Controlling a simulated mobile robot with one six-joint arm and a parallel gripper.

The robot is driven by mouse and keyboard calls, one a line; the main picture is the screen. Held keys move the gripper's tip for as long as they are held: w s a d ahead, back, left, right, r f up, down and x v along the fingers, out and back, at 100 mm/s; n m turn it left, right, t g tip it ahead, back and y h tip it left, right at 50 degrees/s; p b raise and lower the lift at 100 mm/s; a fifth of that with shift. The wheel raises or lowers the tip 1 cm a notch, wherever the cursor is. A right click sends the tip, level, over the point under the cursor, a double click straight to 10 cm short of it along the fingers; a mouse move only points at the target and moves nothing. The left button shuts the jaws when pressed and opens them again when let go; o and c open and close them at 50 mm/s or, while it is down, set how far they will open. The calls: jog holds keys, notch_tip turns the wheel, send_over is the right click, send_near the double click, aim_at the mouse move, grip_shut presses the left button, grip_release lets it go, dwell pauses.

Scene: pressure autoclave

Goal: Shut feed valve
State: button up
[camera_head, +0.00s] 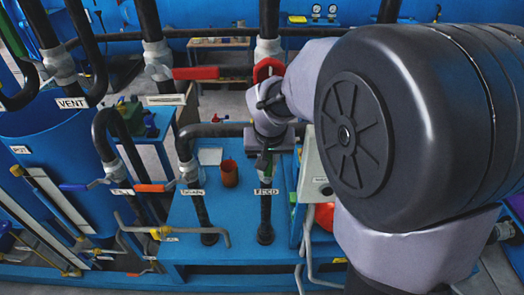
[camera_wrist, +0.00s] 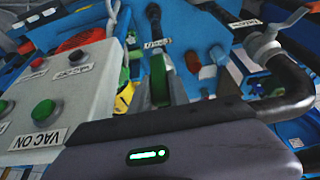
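The FEED label (camera_head: 266,191) sits on a short black vertical feed pipe (camera_head: 265,215) on the blue bench top. My gripper (camera_head: 264,158) is just above this label, at the top of the pipe, and its body hides most of the feed valve. In the wrist view, the feed label (camera_wrist: 157,43) and its black pipe (camera_wrist: 153,18) lie just beyond my gripper (camera_wrist: 158,84). Green and dark narrow parts show there. I cannot tell which are fingers and which are valve handle, or whether the fingers touch or hold it.
A control box (camera_wrist: 62,85) with red and green buttons stands close beside my gripper. A grey valve lever (camera_wrist: 265,46) on a bent black pipe is on the other side. An orange cup (camera_head: 229,173) and the drain pipe (camera_head: 199,210) stand left of the feed pipe.

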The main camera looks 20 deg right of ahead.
grip_shut()
dwell(1.0)
jog(key=shift+w+a, duration=0.1)
jog(key=shift+a, duration=0.1)
jog(key=w+a+f+n+g+h+p, duration=0.1)
jog(key=w+a+f+n+g+h, duration=0.3)
jog(key=a+f+h, duration=0.7)
jog(key=shift+w+f+n+h, duration=0.25)
jog(key=shift+f+h, duration=0.4)
jog(key=shift+h, duration=1.95)
jog(key=shift+s+f, duration=0.1)
